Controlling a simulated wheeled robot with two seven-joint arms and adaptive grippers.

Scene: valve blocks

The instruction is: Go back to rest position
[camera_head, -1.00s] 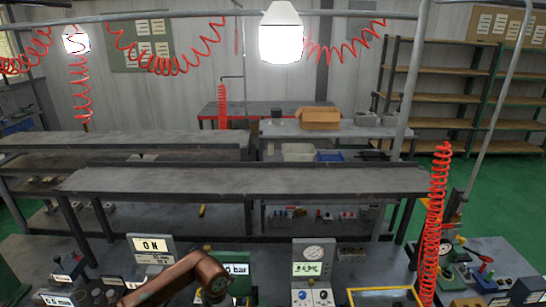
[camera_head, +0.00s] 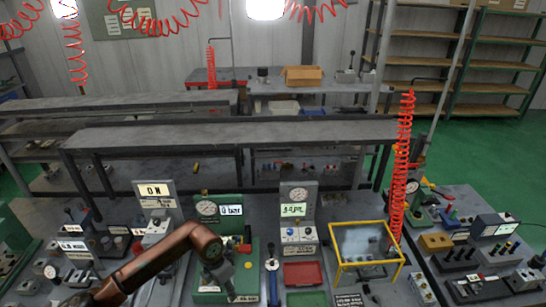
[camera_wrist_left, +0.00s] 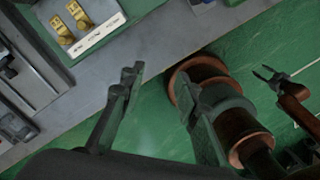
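My left arm enters the head view from the lower left. Its left gripper (camera_head: 220,280) hangs down in front of the green pressure panel (camera_head: 239,236), and its fingertips are hard to make out there. In the left wrist view the left gripper (camera_wrist_left: 165,92) has its two fingers well apart with nothing between them. Green floor shows behind them, beside the bench edge. A small forked gripper on a brown arm, my right gripper (camera_wrist_left: 262,76), is at the right of the wrist view, with its prongs apart and empty. It is not seen in the head view.
The front bench carries valve blocks, a white-grey gauge panel (camera_head: 296,215), a red tray (camera_head: 303,273), a yellow-framed box (camera_head: 366,243) and a red coiled hose (camera_head: 402,165). A green block with brass valves (camera_wrist_left: 68,32) stands near the bench edge. Green floor is open on the right.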

